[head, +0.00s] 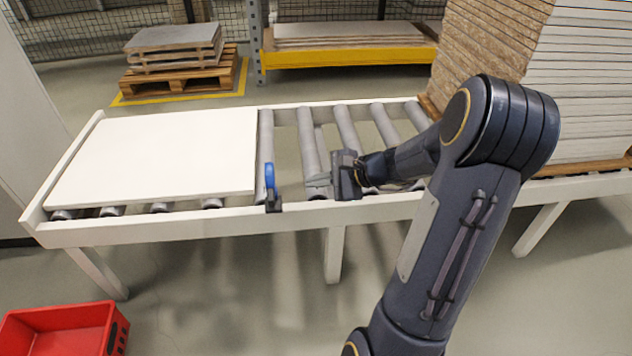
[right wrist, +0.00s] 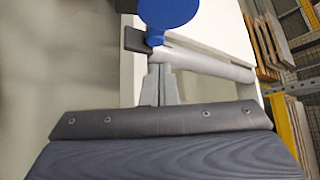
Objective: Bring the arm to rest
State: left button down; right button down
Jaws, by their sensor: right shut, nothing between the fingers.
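My right arm comes in from the lower right in the head view. Its gripper (head: 318,186) is over the roller conveyor (head: 300,221), near its front rail. The gripper is shut and empty, its fingertips pointing left. In the right wrist view the closed fingers (right wrist: 160,84) point toward a blue, paddle-like part on a dark bracket (right wrist: 136,40). The blue part (head: 270,180) stands at the front rail, a short gap left of the fingertips. My left gripper is not in view.
A white panel (head: 160,155) lies on the conveyor's left part. A tall stack of boards (head: 580,90) stands at the right. A red crate (head: 60,330) is on the floor at lower left. A pallet with boards (head: 180,75) and a yellow-beamed rack (head: 350,55) are behind.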

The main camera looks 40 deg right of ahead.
jog(key=shift+w+a+r, duration=0.1)
dwell(0.4)
jog(key=s+a+r+n+g+y, duration=0.1)
jog(key=s+a+r+n, duration=0.1)
jog(key=a+n, duration=0.15)
jog(key=s+a+r+n+g, duration=0.1)
jog(key=s+a+r+n, duration=0.15)
jog(key=a, duration=0.25)
jog(key=s+a+r+n+g+h+p, duration=0.1)
jog(key=s+a+n+h, duration=0.1)
jog(key=s+a+n, duration=0.5)
jog(key=s+a+n+g+h, duration=0.1)
jog(key=s+a+n+g, duration=0.1)
jog(key=s+n, duration=0.55)
notch_tip(320, 180, up, 38)
jog(key=s+m+p, duration=0.1)
jog(key=p, duration=3.7)
jog(key=shift+s+h, duration=0.15)
jog(key=shift+h, duration=0.15)
